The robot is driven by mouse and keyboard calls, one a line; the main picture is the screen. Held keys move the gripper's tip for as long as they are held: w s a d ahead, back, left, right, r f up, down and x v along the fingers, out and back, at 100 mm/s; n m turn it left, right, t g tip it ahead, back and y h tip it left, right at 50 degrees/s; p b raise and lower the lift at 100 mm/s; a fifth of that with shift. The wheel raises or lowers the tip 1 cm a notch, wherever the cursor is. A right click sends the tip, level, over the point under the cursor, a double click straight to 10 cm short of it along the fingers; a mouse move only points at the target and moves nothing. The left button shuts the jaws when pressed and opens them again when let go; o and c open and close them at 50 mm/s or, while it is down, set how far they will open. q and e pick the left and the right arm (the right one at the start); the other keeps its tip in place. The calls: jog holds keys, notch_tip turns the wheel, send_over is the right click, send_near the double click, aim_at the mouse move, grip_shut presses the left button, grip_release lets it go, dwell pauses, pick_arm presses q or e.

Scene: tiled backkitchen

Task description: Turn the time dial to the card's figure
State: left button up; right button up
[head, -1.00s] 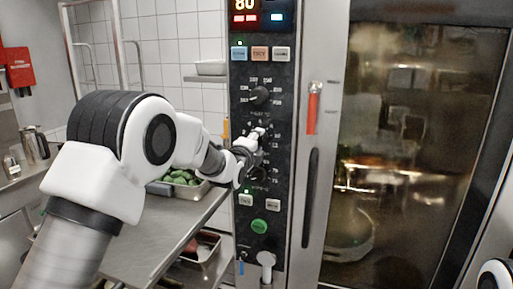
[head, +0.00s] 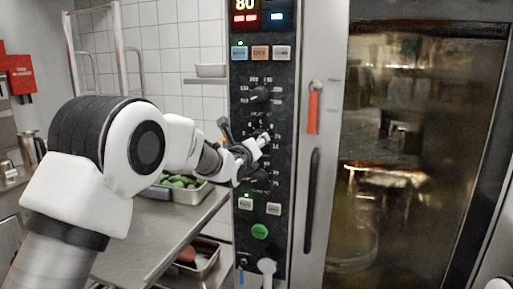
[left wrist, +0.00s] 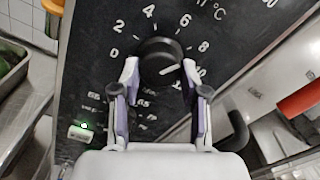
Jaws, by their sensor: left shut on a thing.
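In the head view my left gripper (head: 262,141) is at the middle of the oven's control panel (head: 240,120) and hides most of this dial. I cannot read the dial's name label, and I see no card. My right gripper is out of view.
Another knob (head: 260,94) sits above, and a green button (head: 260,231) below. A steel counter (head: 150,235) with a tray of green vegetables (head: 178,183) lies left.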

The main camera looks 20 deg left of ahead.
pick_arm(q)
jog(key=shift+f+m, duration=0.25)
jog(key=shift+m, duration=0.65)
jog(key=shift+b, duration=0.3)
jog(key=o, duration=1.1)
jog(key=shift+r, duration=0.15)
jog(key=s, duration=1.2)
jog(key=shift+a, duration=0.2)
